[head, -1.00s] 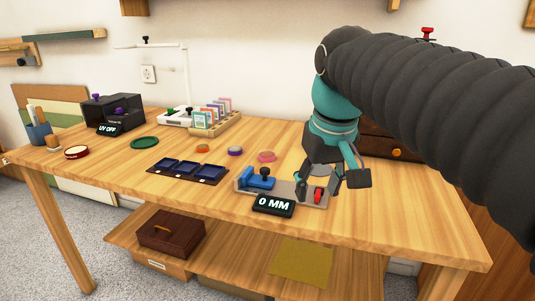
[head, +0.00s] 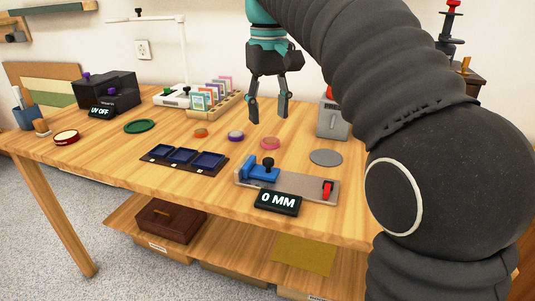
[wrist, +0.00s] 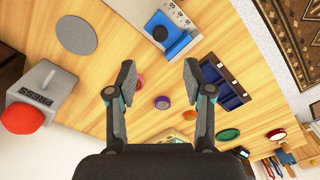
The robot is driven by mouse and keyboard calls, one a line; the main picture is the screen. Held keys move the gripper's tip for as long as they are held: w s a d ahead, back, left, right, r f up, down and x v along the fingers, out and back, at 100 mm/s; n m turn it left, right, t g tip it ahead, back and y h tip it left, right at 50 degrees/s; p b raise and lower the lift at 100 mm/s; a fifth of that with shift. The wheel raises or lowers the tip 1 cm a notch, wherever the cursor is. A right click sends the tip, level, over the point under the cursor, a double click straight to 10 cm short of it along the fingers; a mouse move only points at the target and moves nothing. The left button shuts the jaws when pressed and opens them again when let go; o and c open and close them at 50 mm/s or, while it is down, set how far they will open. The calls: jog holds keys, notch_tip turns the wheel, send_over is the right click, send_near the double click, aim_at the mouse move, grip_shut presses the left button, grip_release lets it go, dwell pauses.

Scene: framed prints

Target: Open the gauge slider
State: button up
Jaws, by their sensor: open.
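The gauge (head: 300,182) is a grey plate lying near the table's front edge. Its blue slider (head: 262,173) with a black knob (head: 268,161) sits at the left end of the plate. A red lever (head: 328,188) stands at the right end. The display (head: 277,201) in front reads 0 MM. My gripper (head: 268,119) is open and empty, raised above the table behind the gauge. In the wrist view the fingers (wrist: 160,82) are spread, and the blue slider (wrist: 178,43) lies beyond them near the top, apart from them.
A dark tray with blue compartments (head: 150,153) lies left of the gauge. A grey box with a red top (head: 332,120) and a grey disc (head: 326,157) are to the right. Small coloured discs, a card rack (head: 228,106) and a black UV box (head: 108,92) stand farther back.

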aim_at(268, 160)
notch_tip(268, 160, down, 11)
jog(key=shift+r+b, duration=0.15)
jog(key=shift+b, duration=0.8)
grip_shut()
